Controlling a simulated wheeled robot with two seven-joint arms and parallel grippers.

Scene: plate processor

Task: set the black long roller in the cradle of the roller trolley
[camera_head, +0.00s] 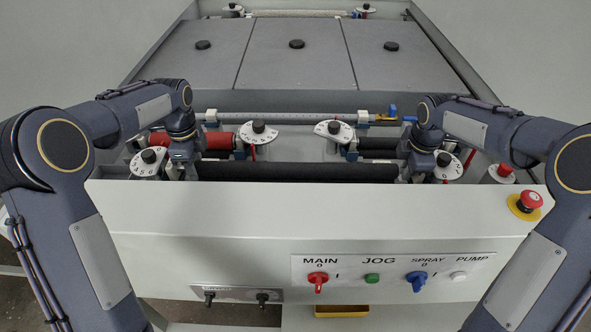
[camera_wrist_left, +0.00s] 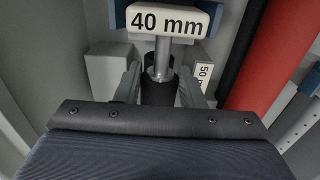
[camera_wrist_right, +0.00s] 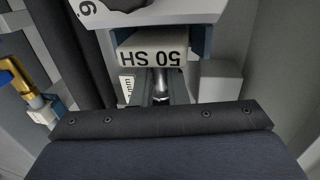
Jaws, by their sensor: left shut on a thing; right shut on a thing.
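The black long roller (camera_head: 297,172) lies level across the front of the machine's trough, behind the white front panel. My left gripper (camera_head: 187,172) is at its left end. In the left wrist view, my left gripper (camera_wrist_left: 160,92) is shut around the roller's dark end (camera_wrist_left: 158,91), below a block marked 40 mm. My right gripper (camera_head: 413,172) is at the right end. In the right wrist view, my right gripper (camera_wrist_right: 161,90) is shut on the roller's metal end (camera_wrist_right: 161,82), near a block marked 50 SH. The roller trolley is in none of the views.
A red roller (camera_head: 217,141) and another dark roller (camera_head: 376,143) lie just behind. White dial plates with black knobs (camera_head: 258,127) stand close to both grippers. A red emergency button (camera_head: 530,199) is on the right. Grey covers (camera_head: 297,60) fill the back.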

